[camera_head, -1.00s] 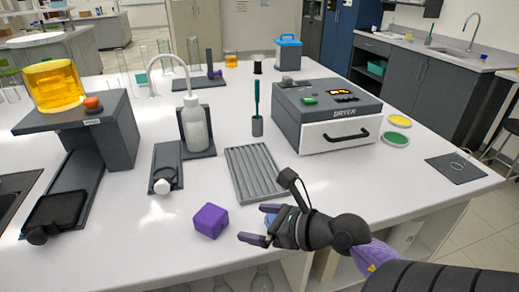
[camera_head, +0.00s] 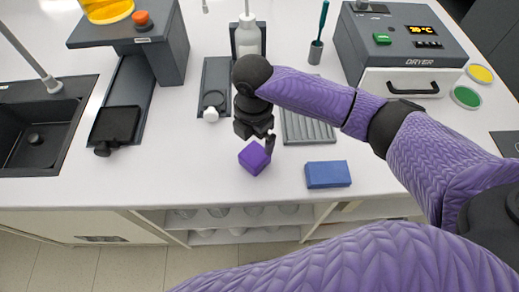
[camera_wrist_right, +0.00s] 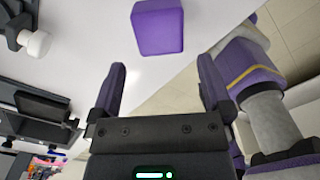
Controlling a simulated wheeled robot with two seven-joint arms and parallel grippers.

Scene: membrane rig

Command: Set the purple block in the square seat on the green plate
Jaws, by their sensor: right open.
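The purple block (camera_head: 254,158) sits on the white bench near its front edge. My right gripper (camera_head: 265,138) is close above and behind it, pointing down, open and empty. In the right wrist view the purple block (camera_wrist_right: 158,27) lies beyond the fingertips, roughly in line with the gap between the fingers (camera_wrist_right: 161,68), not between them. A green round plate (camera_head: 466,97) lies to the right of the dryer; I cannot make out a square seat on it. My left gripper is not in view.
A blue block (camera_head: 328,174) lies right of the purple block. A grey ribbed tray (camera_head: 308,130) is partly hidden behind my right arm. The dryer (camera_head: 405,45), yellow plate (camera_head: 480,74), white bottle (camera_head: 247,38) and black sink (camera_head: 40,140) surround the work area. The front left bench is clear.

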